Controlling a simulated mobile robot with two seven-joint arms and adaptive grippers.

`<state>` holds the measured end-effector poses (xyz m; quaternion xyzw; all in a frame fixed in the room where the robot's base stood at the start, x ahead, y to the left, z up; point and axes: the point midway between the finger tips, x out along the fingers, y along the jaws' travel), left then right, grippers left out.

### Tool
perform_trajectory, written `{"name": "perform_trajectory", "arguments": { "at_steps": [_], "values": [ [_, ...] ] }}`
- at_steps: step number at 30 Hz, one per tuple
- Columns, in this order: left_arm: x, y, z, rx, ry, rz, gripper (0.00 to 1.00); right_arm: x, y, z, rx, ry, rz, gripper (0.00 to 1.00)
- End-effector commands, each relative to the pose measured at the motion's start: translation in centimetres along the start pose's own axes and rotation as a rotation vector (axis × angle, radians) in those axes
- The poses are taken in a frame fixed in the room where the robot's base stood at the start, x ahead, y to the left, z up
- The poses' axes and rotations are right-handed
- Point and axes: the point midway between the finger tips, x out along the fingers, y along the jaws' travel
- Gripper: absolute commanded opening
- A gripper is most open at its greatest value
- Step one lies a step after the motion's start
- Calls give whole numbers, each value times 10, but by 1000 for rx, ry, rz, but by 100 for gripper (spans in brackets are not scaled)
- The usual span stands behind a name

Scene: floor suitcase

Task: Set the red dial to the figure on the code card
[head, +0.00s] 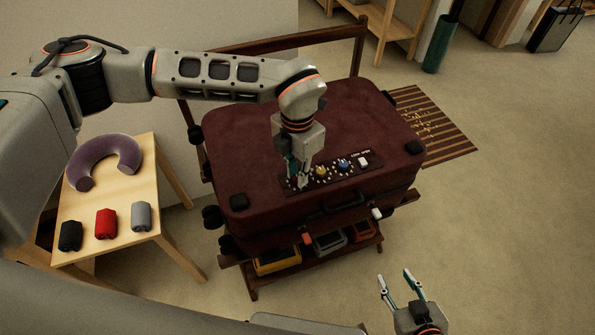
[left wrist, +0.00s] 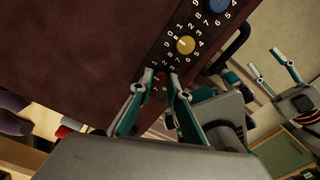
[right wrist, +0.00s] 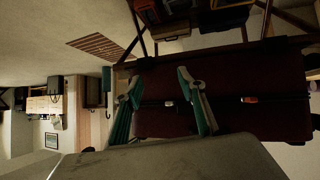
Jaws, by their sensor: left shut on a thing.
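The maroon suitcase (head: 285,130) lies flat on a wooden rack, its black lock panel (head: 285,186) near the front edge. My left gripper (head: 299,184) reaches down to the panel's left end. In the left wrist view its fingers (left wrist: 162,80) are closed around the red dial (left wrist: 160,84); the dial's pointer and setting cannot be read. The yellow dial (left wrist: 186,45) and blue dial (left wrist: 217,5) sit beside it, ringed by white figures. My right gripper (head: 397,283) is open and empty, in front of the rack at lower right. I cannot make out a code card.
A wooden side table (head: 107,200) at left bears a purple neck pillow (head: 105,158) and black, red and grey small items. Several coloured things lie on the rack's lower shelf (head: 325,258). A striped mat (head: 430,125) lies right of the rack. The floor at right is clear.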

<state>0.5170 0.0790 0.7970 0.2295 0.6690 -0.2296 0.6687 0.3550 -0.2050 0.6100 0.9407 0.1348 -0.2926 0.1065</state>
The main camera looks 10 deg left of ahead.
Motion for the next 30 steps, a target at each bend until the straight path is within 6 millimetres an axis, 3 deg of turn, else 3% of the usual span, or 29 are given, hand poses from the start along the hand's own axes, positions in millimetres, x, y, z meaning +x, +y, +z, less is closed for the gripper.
{"name": "perform_trajectory", "arguments": {
  "at_steps": [11,30],
  "values": [
    [-2,0,0,162,0,2,0,-2,1,-7,4,8,1,40],
    [-2,0,1,759,-1,2,0,-7,-2,-8,14,0,-7,40]
  ]
}}
